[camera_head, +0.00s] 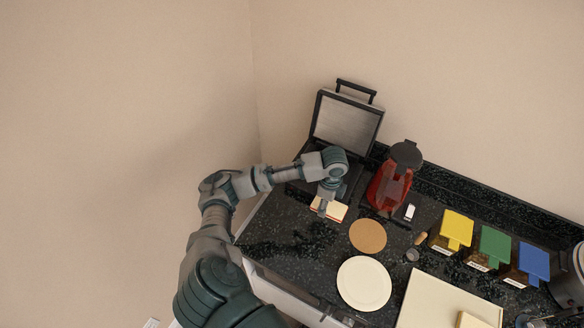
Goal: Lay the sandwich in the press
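The sandwich press stands at the back left of the counter, with its lid (345,124) raised and the grey plate inside it facing out. Its dark base (356,180) is partly hidden behind my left arm. The sandwich (336,211), pale with a reddish edge, is at the front of the press base. My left gripper (325,203) comes down over it, with a finger across its near side, and appears shut on it. I cannot tell whether the sandwich touches the base or the counter. My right gripper is out of view.
A red blender-like appliance (388,187) stands close to the right of the press. A brown round mat (367,236), a cream plate (364,284) and a pale board (432,299) lie nearer. Yellow (457,227), green (495,245) and blue (534,261) lidded containers line the right.

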